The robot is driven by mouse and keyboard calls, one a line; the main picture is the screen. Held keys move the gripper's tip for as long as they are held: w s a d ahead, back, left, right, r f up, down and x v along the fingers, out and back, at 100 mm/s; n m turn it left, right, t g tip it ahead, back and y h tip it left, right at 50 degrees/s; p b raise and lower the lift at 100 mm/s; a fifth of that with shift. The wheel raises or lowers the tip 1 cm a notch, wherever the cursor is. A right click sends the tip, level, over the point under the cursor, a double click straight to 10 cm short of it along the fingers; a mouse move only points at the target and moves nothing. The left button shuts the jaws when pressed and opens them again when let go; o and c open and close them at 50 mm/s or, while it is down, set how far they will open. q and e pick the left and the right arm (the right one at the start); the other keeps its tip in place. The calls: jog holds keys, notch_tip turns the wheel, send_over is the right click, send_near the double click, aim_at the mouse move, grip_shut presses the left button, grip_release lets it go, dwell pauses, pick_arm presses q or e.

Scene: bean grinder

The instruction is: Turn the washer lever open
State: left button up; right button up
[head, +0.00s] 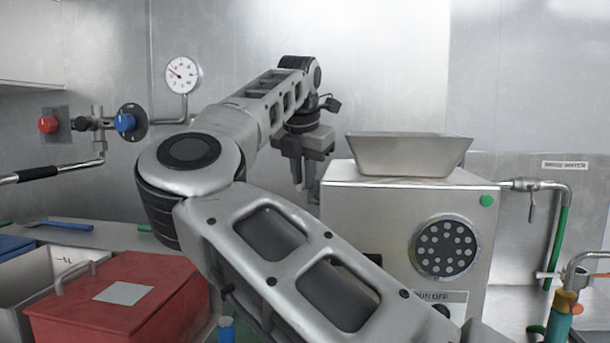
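A small metal lever (532,207) hangs down from the horizontal pipe at the right of the grinder, below a "RINSE WATER" label (565,165). A second valve handle (547,275) sits lower, by the green pipe at the right edge. I cannot tell which is the washer lever. My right gripper (304,186) points down at the left of the steel hopper, well away from both levers. Its fingers show small and dark, with nothing visible between them, and I cannot tell how far apart they are. My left gripper is not in view.
The steel grinder box (350,205) carries a hopper (408,155). My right arm crosses in front and hides part of the box. A red lidded bin (150,315) stands at lower left. Red (47,124) and blue (125,122) knobs and a gauge (182,74) are on the wall.

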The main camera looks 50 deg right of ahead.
jog(key=shift+o, duration=1.2)
pick_arm(q)
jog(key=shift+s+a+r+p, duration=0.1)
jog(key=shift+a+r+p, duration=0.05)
jog(key=shift+p, duration=0.65)
pick_arm(e)
jog(key=v, duration=1.6)
jog(key=shift+s, duration=0.1)
